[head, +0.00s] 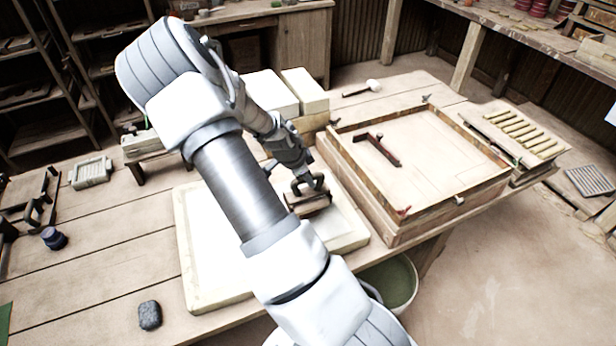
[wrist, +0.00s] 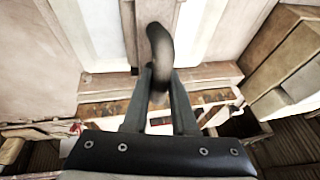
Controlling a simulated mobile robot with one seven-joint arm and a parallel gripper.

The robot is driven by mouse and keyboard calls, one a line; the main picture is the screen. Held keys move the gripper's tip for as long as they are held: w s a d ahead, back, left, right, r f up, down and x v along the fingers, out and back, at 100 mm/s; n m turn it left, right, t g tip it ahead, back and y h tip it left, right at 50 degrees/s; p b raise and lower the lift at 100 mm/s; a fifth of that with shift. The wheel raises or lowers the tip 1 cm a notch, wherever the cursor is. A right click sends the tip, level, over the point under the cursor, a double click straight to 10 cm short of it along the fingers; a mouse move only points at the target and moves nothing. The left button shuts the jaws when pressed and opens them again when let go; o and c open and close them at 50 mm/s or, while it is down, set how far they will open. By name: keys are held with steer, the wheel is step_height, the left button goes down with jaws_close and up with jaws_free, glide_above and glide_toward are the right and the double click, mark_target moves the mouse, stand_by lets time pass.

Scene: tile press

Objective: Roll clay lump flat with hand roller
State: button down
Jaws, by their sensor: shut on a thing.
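My gripper (head: 306,182) is shut on the dark handle of a brown wooden tool, which looks like the hand roller (head: 308,204). In the wrist view the fingers (wrist: 160,92) close on the dark rounded handle (wrist: 160,52). The roller is over the right part of a pale slab (head: 350,238); I cannot tell whether it touches it. No clay lump is clearly visible on the slab, and my arm hides much of its middle. A small dark grey lump (head: 150,315) lies on the table left of the slab; I cannot tell whether it is clay or stone.
A wood-framed tray (head: 440,150) with a dark T-shaped tool (head: 376,148) stands right of the slab. White blocks (head: 305,92) stand behind my gripper. A mallet (head: 364,88) lies behind the tray.

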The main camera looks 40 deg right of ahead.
steer(key=shift+f+b, duration=0.4)
steer(key=shift+f, duration=0.2)
steer(key=shift+r, duration=0.1)
steer(key=shift+s, duration=0.15)
